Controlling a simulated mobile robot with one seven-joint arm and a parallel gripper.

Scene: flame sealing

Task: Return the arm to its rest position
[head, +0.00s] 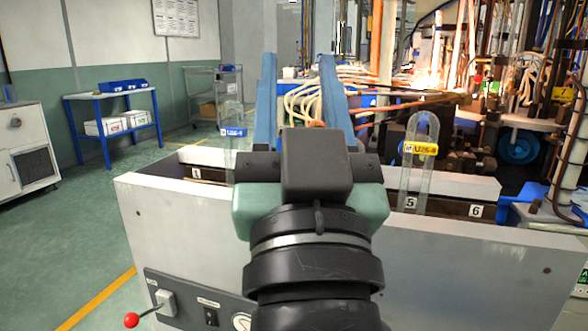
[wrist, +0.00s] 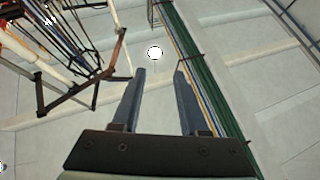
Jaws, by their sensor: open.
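My gripper (head: 299,92) stands raised in the middle of the head view, with its two blue fingers pointing up and spread apart. In the wrist view my gripper (wrist: 160,78) is open, with nothing between its fingers. My wrist hides the middle of the grey machine box (head: 450,262) below it. A clear glass tube with a yellow label (head: 420,160) stands upright by the number 5, right of my gripper. Another clear tube with a blue label (head: 232,131) stands left of my gripper, partly hidden by it.
Flames (head: 436,75) burn in the machinery at the back right, among hoses and rods. A red-knobbed lever (head: 132,320) sticks out at the box's lower left. A blue table (head: 112,93) and a grey cart (head: 214,85) stand at the back left. The green floor at left is clear.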

